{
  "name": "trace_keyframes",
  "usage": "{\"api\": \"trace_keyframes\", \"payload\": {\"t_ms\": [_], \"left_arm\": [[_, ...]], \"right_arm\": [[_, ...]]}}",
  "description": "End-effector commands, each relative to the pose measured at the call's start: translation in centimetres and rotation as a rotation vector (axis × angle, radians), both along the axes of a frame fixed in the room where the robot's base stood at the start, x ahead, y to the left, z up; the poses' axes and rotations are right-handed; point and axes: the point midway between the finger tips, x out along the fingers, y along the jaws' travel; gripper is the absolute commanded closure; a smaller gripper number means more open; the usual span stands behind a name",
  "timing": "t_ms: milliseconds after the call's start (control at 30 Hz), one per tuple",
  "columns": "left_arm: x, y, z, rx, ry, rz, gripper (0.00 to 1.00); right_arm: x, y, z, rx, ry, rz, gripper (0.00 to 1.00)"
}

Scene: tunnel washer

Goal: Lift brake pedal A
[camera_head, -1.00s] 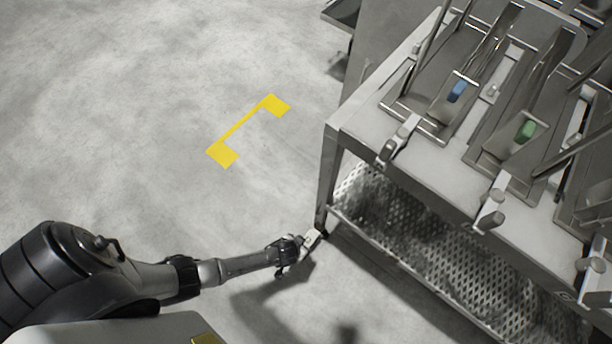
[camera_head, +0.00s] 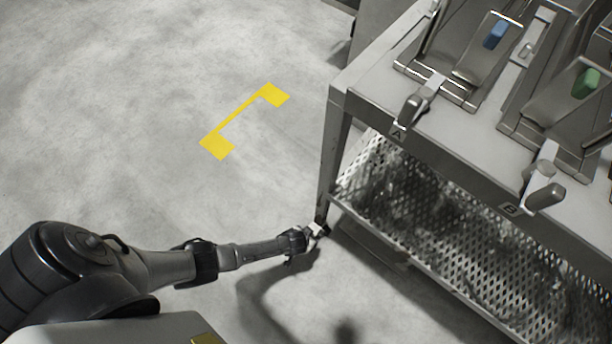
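The steel table (camera_head: 350,90) has a handle-like lever (camera_head: 413,108) on its front edge, with the letter A marked below it. I cannot make out a part that is clearly brake pedal A. My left gripper (camera_head: 313,234) is low by the floor at the foot of the table's near left leg (camera_head: 331,160). A small pale piece shows at its tip. I cannot tell whether this is a finger or part of the leg's foot, nor whether they touch. The gripper's opening is too small to read. My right gripper is out of view.
A second lever (camera_head: 543,188), marked B, is further right. Sloped trays carry a blue block (camera_head: 496,35) and a green block (camera_head: 586,82). A perforated lower shelf (camera_head: 430,215) runs under the table. A yellow floor mark (camera_head: 217,147) lies on open floor at left.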

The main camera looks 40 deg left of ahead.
Motion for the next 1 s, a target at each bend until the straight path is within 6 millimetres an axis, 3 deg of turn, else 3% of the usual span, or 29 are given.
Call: {"api": "trace_keyframes", "payload": {"t_ms": [267,1000], "left_arm": [[0.04,-0.02,-0.01,0.0,0.0,0.0,0.23],[0.03,-0.01,-0.01,0.0,0.0,0.0,0.92]], "right_arm": [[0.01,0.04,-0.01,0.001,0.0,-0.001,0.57],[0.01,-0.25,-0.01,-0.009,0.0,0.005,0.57]]}}
